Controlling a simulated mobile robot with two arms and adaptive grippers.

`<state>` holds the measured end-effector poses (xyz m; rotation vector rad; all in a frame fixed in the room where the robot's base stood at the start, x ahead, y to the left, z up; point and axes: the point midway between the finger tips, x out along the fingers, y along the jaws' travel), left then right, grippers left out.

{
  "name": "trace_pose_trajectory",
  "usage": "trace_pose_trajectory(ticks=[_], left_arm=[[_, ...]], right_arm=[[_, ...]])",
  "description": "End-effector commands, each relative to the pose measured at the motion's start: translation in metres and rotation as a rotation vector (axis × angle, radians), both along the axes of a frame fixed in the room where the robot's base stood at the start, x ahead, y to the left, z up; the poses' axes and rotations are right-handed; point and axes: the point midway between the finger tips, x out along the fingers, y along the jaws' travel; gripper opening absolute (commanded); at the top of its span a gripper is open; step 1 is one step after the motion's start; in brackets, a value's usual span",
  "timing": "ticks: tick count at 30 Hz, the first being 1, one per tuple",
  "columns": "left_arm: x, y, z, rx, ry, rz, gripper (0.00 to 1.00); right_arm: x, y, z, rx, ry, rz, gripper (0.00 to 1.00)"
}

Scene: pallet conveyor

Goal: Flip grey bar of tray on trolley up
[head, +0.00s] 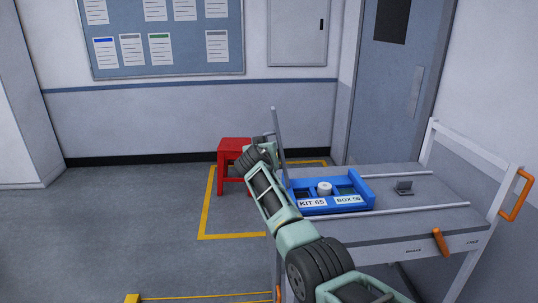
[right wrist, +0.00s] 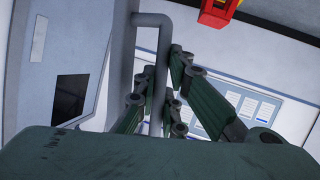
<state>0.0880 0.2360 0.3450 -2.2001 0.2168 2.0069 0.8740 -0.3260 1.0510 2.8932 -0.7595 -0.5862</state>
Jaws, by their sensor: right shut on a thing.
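The blue tray (head: 362,192) sits on the trolley (head: 420,218), with labels reading KIT 65 and BOX 50 on its front. Its grey bar (head: 278,135) stands up at the tray's left end, nearly upright with a slight lean. My right gripper (head: 266,143) is beside the bar, left of the tray. In the right wrist view the bar (right wrist: 150,19) is a bent loop, and one leg passes between the fingers of my gripper (right wrist: 168,88), which is shut on it. The bar's lower end is partly hidden by my arm. My left gripper is not in view.
A white roll (head: 324,188) lies in the tray. Orange handles (head: 516,196) are on the trolley's right end. A red stool (head: 233,150) stands behind my gripper.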

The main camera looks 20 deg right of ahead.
Motion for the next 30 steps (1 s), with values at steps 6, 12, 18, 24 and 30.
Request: trace_pose_trajectory(ticks=[6, 12, 18, 24, 30], left_arm=[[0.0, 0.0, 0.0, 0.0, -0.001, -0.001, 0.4], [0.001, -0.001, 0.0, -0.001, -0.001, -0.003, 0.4], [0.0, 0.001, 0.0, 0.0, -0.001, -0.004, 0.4], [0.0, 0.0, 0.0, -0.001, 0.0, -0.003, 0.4], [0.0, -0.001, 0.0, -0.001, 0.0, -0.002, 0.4]], right_arm=[[0.0, -0.001, -0.002, -0.004, 0.006, 0.001, 0.18], [0.0, 0.0, -0.002, -0.001, 0.003, 0.001, 0.18], [-0.002, 0.001, -0.001, -0.001, 0.002, 0.0, 0.18], [-0.013, 0.009, 0.004, 0.0, -0.001, 0.001, 0.18], [-0.033, 0.022, 0.013, 0.0, -0.001, 0.002, 0.18]])
